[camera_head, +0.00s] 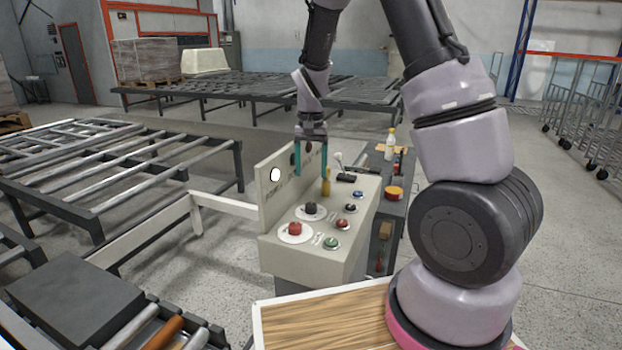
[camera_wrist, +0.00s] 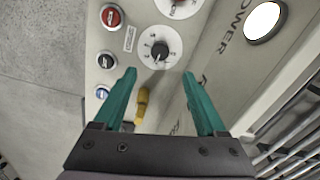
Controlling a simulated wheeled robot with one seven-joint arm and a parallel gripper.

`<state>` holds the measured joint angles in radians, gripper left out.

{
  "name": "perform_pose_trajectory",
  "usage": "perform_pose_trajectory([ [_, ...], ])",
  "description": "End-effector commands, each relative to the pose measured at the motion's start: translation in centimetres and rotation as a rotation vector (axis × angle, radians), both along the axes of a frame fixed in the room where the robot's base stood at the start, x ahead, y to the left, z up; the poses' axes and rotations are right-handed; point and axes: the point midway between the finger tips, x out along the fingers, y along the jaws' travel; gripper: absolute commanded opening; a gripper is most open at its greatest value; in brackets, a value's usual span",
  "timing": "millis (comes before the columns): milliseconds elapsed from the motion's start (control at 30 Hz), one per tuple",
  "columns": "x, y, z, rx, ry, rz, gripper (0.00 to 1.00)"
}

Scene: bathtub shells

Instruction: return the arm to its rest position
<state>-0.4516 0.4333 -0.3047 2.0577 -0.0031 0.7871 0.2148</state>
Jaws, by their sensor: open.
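My gripper (camera_head: 310,160) is open, with its two teal fingers pointing down above the control panel (camera_head: 328,262). In the wrist view my gripper (camera_wrist: 158,95) shows its fingers spread, with no object held between them. A yellow handle (camera_head: 326,186) on the panel stands just below and right of the fingers in the head view. The yellow handle also shows in the wrist view (camera_wrist: 142,103), between the fingers in the picture; whether they touch it I cannot tell. My arm is extended forward over the panel.
The panel carries a black knob (camera_head: 310,209), a red knob (camera_head: 295,228), several buttons and a raised back plate with a white lamp (camera_head: 275,175). A dark cart (camera_head: 392,220) with a bottle (camera_head: 390,145) stands right behind. Roller conveyors (camera_head: 110,170) lie left.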

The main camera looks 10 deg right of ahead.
Motion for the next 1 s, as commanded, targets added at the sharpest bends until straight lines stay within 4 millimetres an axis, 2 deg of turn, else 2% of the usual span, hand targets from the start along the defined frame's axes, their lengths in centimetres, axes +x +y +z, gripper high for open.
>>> perform_pose_trajectory([
  [300, 0.0, 0.0, 0.2, 0.002, -0.001, -0.001, 0.74],
  [433, -0.4, -0.3, 1.9, 0.024, -0.021, -0.005, 0.74],
  [567, -1.7, -1.0, 6.2, 0.078, -0.078, -0.013, 0.74],
  [667, -3.5, -1.8, 10.2, 0.124, -0.137, -0.014, 0.74],
  [800, -6.7, -3.0, 15.3, 0.173, -0.226, -0.009, 0.74],
  [1000, -12.1, -4.5, 21.0, 0.209, -0.364, 0.007, 0.74],
])
